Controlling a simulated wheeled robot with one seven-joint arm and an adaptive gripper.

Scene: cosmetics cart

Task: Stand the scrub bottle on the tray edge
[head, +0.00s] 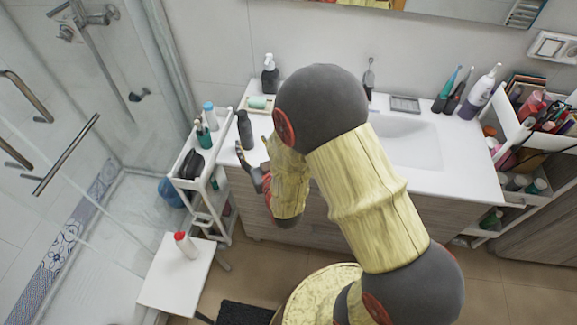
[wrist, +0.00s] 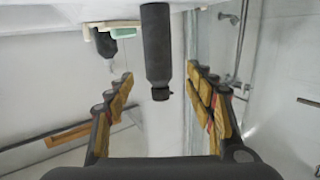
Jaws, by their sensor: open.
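A dark grey bottle (head: 245,130), which I take to be the scrub bottle, stands upright near the left end of the washbasin counter; no label can be read. In the wrist view, which shows the room upside down, the bottle (wrist: 157,50) is between my open, empty fingers, ahead of them and not visibly touched. My gripper (head: 251,163) is beside the counter's left front corner, partly hidden by my arm; it also shows in the wrist view (wrist: 160,85). A small tray (head: 247,107) at the back left of the counter holds a green soap (head: 261,102) and a black pump bottle (head: 269,75).
A white cart (head: 186,183) left of the counter carries several bottles and a dark object. A white stool (head: 170,280) holds a red-capped white bottle (head: 186,246). Toothbrushes and a white bottle (head: 481,92) stand right of the basin (head: 410,140). Glass shower panels are at left.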

